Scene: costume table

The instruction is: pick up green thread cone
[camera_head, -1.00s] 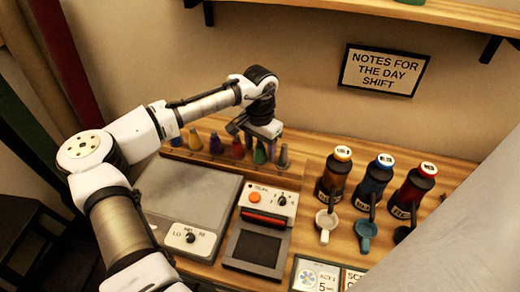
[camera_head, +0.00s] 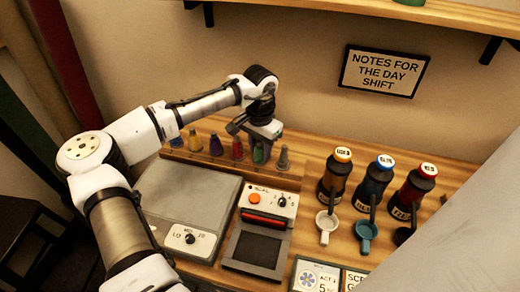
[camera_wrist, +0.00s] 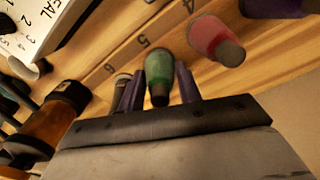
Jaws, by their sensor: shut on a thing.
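The green thread cone (camera_wrist: 163,68) is between the two fingers of my gripper (camera_wrist: 160,88) in the wrist view, near the slot marked 5 on the wooden rack. In the head view the green cone (camera_head: 260,153) shows just below my gripper (camera_head: 262,140), in the row of cones on the rack. The gripper is shut on the green cone. I cannot tell whether the cone's base is clear of the rack.
A red cone (camera_head: 237,147) and a grey cone (camera_head: 283,158) stand on either side. A purple cone (camera_head: 215,145) is further left. A grey scale-like box (camera_head: 195,195), a device with an orange button (camera_head: 254,198) and several dark bottles (camera_head: 335,172) stand nearby.

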